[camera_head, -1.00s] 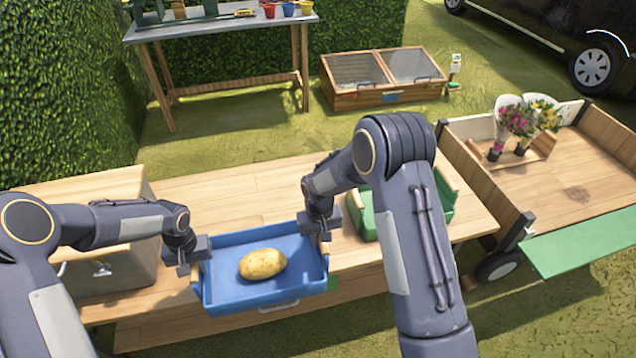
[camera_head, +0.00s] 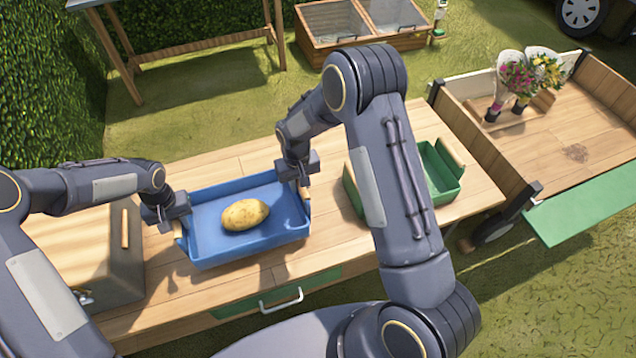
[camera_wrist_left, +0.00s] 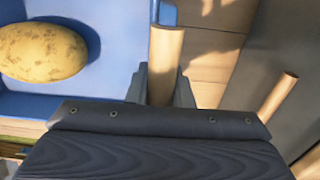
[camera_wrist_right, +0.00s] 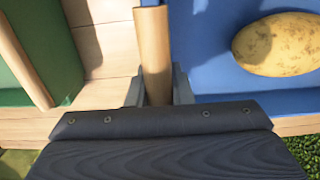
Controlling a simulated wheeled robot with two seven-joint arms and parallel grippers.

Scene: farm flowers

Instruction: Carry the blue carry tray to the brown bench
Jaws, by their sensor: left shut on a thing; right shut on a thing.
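The blue carry tray (camera_head: 285,220) is level above or on the wooden top of the brown bench (camera_head: 330,230); I cannot tell whether it touches. A potato (camera_head: 245,214) lies in it. My left gripper (camera_head: 178,222) is shut on the tray's left wooden handle, which shows between the fingers in the left wrist view (camera_wrist_left: 165,55). My right gripper (camera_head: 303,185) is shut on the right handle, seen in the right wrist view (camera_wrist_right: 152,45).
A green tray (camera_head: 436,170) stands on the bench to the right, partly behind my right arm. A grey-brown box (camera_head: 85,245) with a wooden handle is close on the left. A cart (camera_head: 600,165) with flower bouquets (camera_head: 517,82) stands at the right.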

